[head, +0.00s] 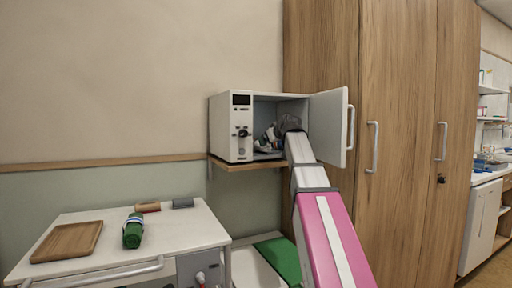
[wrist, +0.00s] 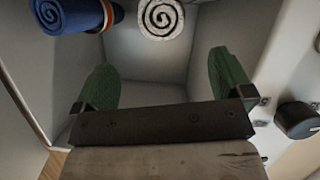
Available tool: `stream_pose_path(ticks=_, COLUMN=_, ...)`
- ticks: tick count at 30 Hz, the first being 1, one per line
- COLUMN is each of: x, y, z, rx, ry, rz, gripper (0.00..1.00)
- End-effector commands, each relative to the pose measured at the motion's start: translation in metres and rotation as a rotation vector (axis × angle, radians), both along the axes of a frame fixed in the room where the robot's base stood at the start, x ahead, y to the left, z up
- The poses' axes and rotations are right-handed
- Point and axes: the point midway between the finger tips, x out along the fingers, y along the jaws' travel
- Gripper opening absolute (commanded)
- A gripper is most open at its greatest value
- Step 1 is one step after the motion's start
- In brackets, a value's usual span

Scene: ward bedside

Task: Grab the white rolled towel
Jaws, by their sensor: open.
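The white rolled towel (wrist: 160,17) shows its spiral end at the top of the wrist view, inside a white warming cabinet (head: 231,128). My gripper (wrist: 162,62) is open, with green fingers spread wide. The towel lies beyond the fingertips, roughly in line with the gap between them and apart from both. Nothing is between the fingers. In the head view my gripper (head: 268,139) is inside the cabinet opening, and I cannot make out the towel there.
A blue rolled towel (wrist: 66,14) with an orange-and-white band lies left of the white one. The cabinet walls are close around my gripper. The open cabinet door (head: 329,126) stands right of my arm. A cart at left holds a wooden tray (head: 67,242) and a green roll (head: 133,231).

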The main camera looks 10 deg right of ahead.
Motion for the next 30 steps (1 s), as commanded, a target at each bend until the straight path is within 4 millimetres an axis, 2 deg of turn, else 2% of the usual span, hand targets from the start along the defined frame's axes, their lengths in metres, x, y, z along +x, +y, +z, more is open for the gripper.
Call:
stream_pose_path(ticks=6, x=0.032, y=0.007, z=-0.012, rx=0.001, ry=0.002, rz=0.0, gripper=0.98)
stream_pose_path(ticks=14, x=0.047, y=0.012, z=-0.02, rx=0.0, ry=0.003, rz=0.0, gripper=0.98)
stream_pose_path(ticks=22, x=0.079, y=0.024, z=-0.034, rx=-0.001, ry=0.003, rz=0.0, gripper=0.98)
stream_pose_path(ticks=25, x=0.085, y=0.025, z=-0.037, rx=0.0, ry=0.002, rz=-0.001, gripper=0.98)
stream_pose_path(ticks=30, x=0.085, y=0.025, z=-0.038, rx=0.001, ry=0.001, rz=-0.001, gripper=0.98)
